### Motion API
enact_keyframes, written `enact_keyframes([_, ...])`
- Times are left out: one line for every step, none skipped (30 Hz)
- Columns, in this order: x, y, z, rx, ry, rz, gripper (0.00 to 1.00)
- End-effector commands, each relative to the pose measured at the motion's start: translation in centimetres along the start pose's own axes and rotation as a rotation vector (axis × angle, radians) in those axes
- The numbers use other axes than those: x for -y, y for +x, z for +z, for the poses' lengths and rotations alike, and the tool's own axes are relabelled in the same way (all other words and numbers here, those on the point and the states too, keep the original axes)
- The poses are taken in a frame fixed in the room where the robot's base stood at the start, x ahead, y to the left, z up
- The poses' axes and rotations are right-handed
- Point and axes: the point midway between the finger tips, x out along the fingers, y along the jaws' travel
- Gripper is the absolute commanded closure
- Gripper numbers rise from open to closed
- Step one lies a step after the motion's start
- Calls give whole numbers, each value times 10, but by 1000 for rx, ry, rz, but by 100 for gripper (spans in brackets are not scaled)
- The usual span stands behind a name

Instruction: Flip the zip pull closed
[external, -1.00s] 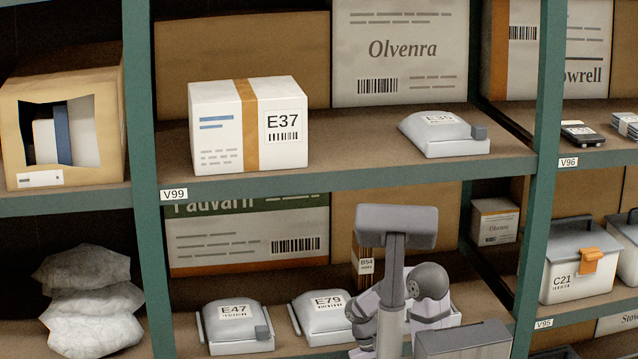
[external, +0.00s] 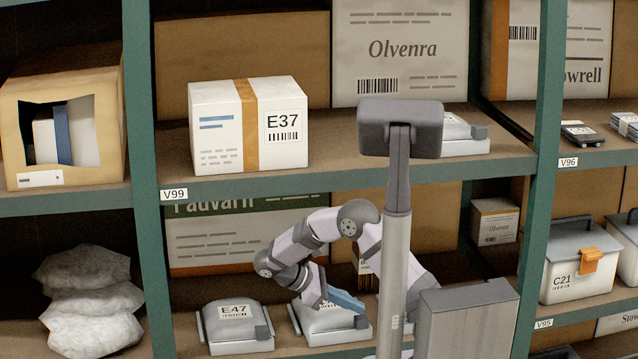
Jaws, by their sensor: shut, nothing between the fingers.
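A white zip pouch marked E79 (external: 318,322) lies on the lower shelf, with a dark grey zip pull (external: 361,322) at its front right corner. My gripper (external: 350,302), with blue fingers, is shut and empty just above the pouch's right part, close to the pull. I cannot tell whether it touches the pouch. The gripper covers part of the E79 label. A similar pouch marked E47 (external: 235,325) lies to the left, with its own grey pull (external: 262,332). Whether either pull is flipped closed is too small to tell.
A third pouch (external: 462,146) on the upper shelf is partly hidden by my camera mast. The white E37 box (external: 248,128) stands there too. The upper shelf edge (external: 300,184) runs above my arm.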

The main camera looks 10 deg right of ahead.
Motion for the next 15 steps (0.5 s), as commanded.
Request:
enact_keyframes([-4, -5, 4, 14, -47, 12, 100])
enact_keyframes([-6, -6, 4, 21, -74, 19, 100])
enact_keyframes([-8, -7, 4, 31, -105, 25, 100])
enact_keyframes([-9, -8, 3, 36, -124, 29, 100])
enact_keyframes([-11, -9, 3, 40, -142, 33, 100])
enact_keyframes([-12, -9, 3, 46, -161, 38, 100])
enact_keyframes([-13, -10, 3, 50, -173, 41, 100])
enact_keyframes([-13, -10, 3, 52, -181, 43, 100])
enact_keyframes([-14, -10, 2, 55, -190, 45, 100])
enact_keyframes([-14, -10, 2, 56, -195, 46, 100])
enact_keyframes([-14, -10, 2, 57, -198, 46, 100])
enact_keyframes([-14, -10, 2, 57, -200, 47, 100])
enact_keyframes([-14, -10, 2, 57, -201, 47, 100])
enact_keyframes([-14, -10, 2, 57, -201, 47, 100])
enact_keyframes([-14, -10, 2, 56, -200, 47, 100])
